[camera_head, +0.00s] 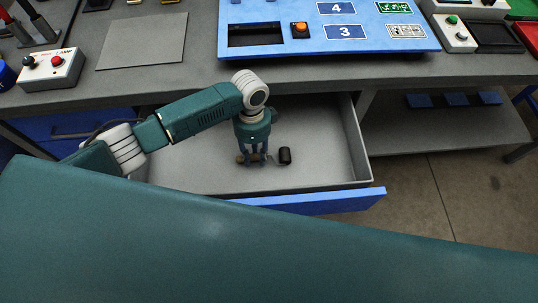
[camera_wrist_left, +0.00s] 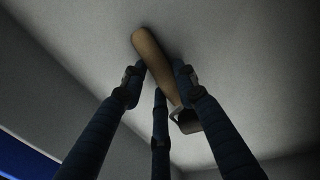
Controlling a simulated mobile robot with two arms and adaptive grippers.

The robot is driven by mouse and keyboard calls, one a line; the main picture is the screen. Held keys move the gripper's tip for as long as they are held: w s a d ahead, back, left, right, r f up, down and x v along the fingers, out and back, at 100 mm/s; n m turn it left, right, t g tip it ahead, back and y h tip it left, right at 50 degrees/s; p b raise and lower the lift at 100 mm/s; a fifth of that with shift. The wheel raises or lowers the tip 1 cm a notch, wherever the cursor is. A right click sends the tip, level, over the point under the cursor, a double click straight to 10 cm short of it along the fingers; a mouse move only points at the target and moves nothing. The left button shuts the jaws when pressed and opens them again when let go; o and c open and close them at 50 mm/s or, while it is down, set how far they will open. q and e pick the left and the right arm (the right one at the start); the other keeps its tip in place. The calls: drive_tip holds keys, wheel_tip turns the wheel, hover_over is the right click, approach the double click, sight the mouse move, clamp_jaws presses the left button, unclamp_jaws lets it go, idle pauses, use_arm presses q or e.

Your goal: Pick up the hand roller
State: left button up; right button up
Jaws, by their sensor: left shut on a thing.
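The hand roller has a brown wooden handle (camera_wrist_left: 153,52) and a dark roller head, which shows in the head view (camera_head: 285,156) inside the open drawer (camera_head: 200,165). My left gripper (camera_head: 253,158) reaches down into the drawer from above. In the left wrist view its fingers (camera_wrist_left: 158,84) are shut on the handle, on both sides of it, with the roller head beside the right finger. In the head view the fingers hide most of the handle. I cannot tell whether the roller still touches the drawer floor. My right gripper is not in view.
The drawer's blue front (camera_head: 320,202) and grey side walls surround the gripper. Above it is the grey worktop (camera_head: 190,75) with a blue numbered panel (camera_head: 270,15) and a button box (camera_head: 50,70). A shelf with blue pieces (camera_head: 455,99) is at the right. The drawer is otherwise empty.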

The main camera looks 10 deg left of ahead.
sight(255, 156)
use_arm(q)
drive_tip(key=shift+r, duration=0.15)
wheel_tip(255, 156, up, 20)
drive_tip(key=shift+f, duration=0.1)
idle(0.4)
drive_tip(key=o, duration=0.5)
drive_tip(key=shift+c, duration=0.2)
drive_tip(key=c, duration=0.5)
